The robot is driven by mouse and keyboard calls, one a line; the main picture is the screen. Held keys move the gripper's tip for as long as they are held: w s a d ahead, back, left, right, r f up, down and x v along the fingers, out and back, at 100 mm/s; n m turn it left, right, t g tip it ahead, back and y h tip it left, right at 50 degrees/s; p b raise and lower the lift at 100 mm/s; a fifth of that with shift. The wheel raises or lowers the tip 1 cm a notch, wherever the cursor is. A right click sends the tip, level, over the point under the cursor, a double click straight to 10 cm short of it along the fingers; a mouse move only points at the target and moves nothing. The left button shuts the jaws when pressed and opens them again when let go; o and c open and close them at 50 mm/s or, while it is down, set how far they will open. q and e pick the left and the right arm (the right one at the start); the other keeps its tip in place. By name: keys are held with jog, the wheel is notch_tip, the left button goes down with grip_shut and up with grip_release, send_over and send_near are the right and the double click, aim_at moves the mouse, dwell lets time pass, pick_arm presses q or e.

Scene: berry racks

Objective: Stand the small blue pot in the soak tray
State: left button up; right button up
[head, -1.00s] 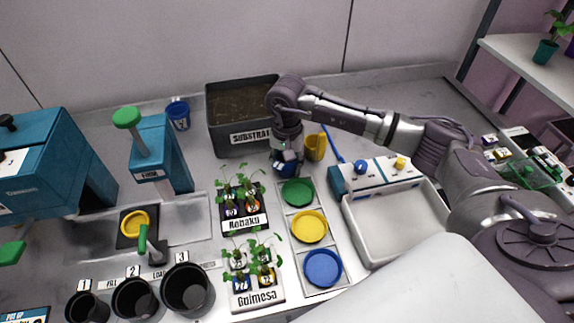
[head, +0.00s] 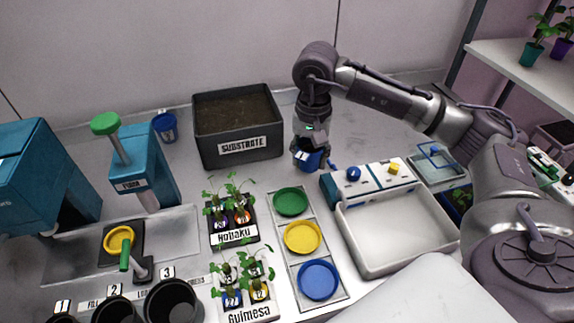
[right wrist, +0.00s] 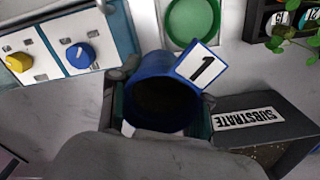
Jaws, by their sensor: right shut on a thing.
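The small blue pot (head: 307,160) is held upright in my right gripper (head: 309,148), above the bench to the right of the substrate box. In the right wrist view the blue pot (right wrist: 166,63) sits between the two fingers of the right gripper (right wrist: 160,112), with a white tag marked 1 at its rim. Its inside is dark; I cannot tell what it holds. The white rectangular tray (head: 362,262), which looks like the soak tray, lies to the right and nearer, and is empty. The pot is apart from it. My left gripper is not in view.
A device with blue and yellow knobs (head: 375,178) stands along the tray's back edge, between pot and tray. The substrate box (head: 240,145) is left of the gripper. Green (head: 291,201), yellow (head: 303,237) and blue (head: 318,279) saucers lie left of the tray.

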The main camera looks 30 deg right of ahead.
jog(key=s+a+f+n, duration=0.1)
jog(key=s+a+n, duration=0.1)
jog(key=s+a, duration=0.1)
jog(key=s+a+f+n, duration=0.1)
jog(key=s+a+n, duration=0.2)
jog(key=a, duration=0.1)
jog(key=s+a+f+n, duration=0.2)
jog(key=a+n, duration=0.1)
jog(key=a, duration=0.1)
jog(key=shift+s+b, duration=0.35)
jog(key=shift+s, duration=0.05)
jog(key=shift+s+a+f, duration=0.15)
jog(key=shift+s+a, duration=0.05)
jog(key=shift+a, duration=0.05)
